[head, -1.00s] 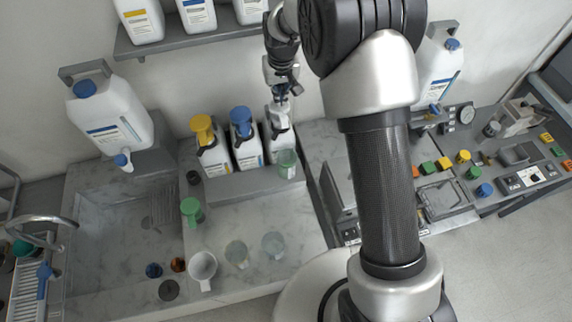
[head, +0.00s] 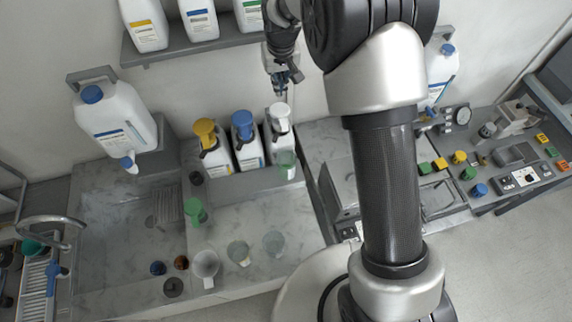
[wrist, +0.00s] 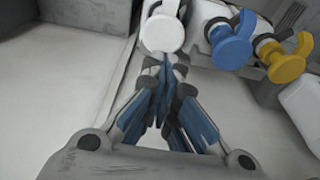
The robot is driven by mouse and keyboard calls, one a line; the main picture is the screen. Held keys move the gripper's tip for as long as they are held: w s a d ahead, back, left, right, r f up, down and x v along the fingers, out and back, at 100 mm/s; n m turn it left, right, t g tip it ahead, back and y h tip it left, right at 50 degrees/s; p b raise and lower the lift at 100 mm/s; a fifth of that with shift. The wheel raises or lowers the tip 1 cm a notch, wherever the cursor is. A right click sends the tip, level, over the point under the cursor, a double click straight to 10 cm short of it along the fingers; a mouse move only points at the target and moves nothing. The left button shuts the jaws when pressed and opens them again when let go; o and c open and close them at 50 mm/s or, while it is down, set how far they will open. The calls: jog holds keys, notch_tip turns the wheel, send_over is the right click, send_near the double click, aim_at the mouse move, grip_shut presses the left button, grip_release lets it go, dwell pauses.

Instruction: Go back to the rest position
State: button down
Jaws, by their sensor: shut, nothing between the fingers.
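My gripper (head: 284,84) hangs at the back, below the wall shelf and above the white-capped dispenser bottle (head: 279,117). It is shut and empty. In the wrist view its blue-padded fingers (wrist: 166,85) meet at the tips. The white pump head (wrist: 162,33) shows just beyond the fingertips there; in the head view a small gap separates it from them. My arm reaches from the lower right and covers part of the counter.
Blue-capped (head: 243,126) and yellow-capped (head: 206,135) bottles stand left of the white one. A shelf (head: 190,48) with bottles is above. Green (head: 194,208), white (head: 206,264) and clear (head: 238,253) cups stand on the counter. A large jug (head: 113,125) is at left, and equipment (head: 520,160) at right.

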dwell(0.4)
jog(key=s+d+r+m+t+b, duration=0.15)
jog(key=s+d+b, duration=0.25)
jog(key=s+b, duration=0.4)
jog(key=s+d+r+b, duration=0.35)
jog(key=s+b, duration=0.25)
jog(key=s, duration=0.4)
jog(key=s+d+f+b, duration=0.2)
jog(key=s+f+b, duration=0.3)
jog(key=s, duration=0.4)
jog(key=s+d+f+b, duration=0.3)
jog(key=s+f, duration=0.3)
jog(key=s, duration=0.3)
jog(key=shift+s+f+m+t+b, duration=0.15)
jog(key=shift+s+m+t+b, duration=0.25)
jog(key=shift+b, duration=0.45)
jog(key=shift+w, duration=0.15)
